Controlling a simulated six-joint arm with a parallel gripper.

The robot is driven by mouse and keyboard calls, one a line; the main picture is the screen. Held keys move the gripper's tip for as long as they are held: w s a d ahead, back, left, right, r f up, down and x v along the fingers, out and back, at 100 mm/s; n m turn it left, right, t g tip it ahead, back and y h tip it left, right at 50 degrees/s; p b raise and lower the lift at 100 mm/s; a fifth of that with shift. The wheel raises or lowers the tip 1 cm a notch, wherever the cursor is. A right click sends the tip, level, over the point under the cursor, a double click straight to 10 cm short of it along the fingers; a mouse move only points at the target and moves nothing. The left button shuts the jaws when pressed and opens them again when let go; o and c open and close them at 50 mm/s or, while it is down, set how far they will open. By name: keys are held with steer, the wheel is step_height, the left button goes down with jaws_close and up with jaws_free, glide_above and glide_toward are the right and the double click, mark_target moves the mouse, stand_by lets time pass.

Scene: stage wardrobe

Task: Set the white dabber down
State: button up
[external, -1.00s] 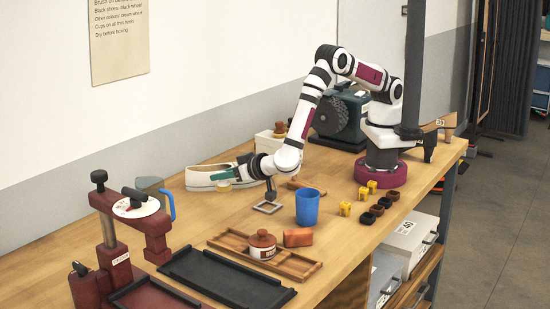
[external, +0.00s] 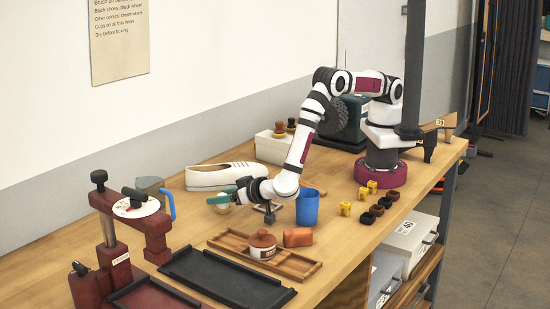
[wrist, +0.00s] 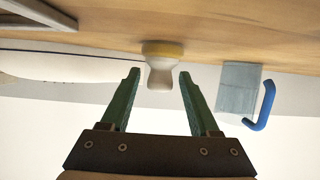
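The white dabber (wrist: 160,70) has a pale rounded handle and a yellowish pad. It appears upright with its pad on the wooden table, though exact contact is hard to tell. In the external view the dabber (external: 222,208) is small and partly hidden by my gripper (external: 226,198). In the wrist view my gripper (wrist: 157,75) has its two green fingers spread wide. The dabber's handle is centred between the fingertips, with a visible gap on each side.
A white shoe (external: 227,177) lies behind the dabber. A blue cup (external: 307,208) stands to the right. A wooden tray (external: 294,263) with a lidded jar (external: 262,245) and a black tray (external: 226,279) lie in front.

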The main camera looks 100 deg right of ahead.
steer(key=v, duration=1.2)
steer(key=s+d+r+g+y, duration=0.1)
steer(key=s+d+r+g, duration=0.5)
steer(key=d, duration=0.4)
steer(key=s+d+r+g+y, duration=0.1)
steer(key=s+d+r+g, duration=0.3)
steer(key=s+d+r, duration=0.45)
steer(key=s+r+n+y, duration=0.1)
steer(key=s+n+y, duration=0.2)
steer(key=s+y, duration=0.6)
steer(key=s, duration=0.6)
steer(key=shift+a, duration=0.35)
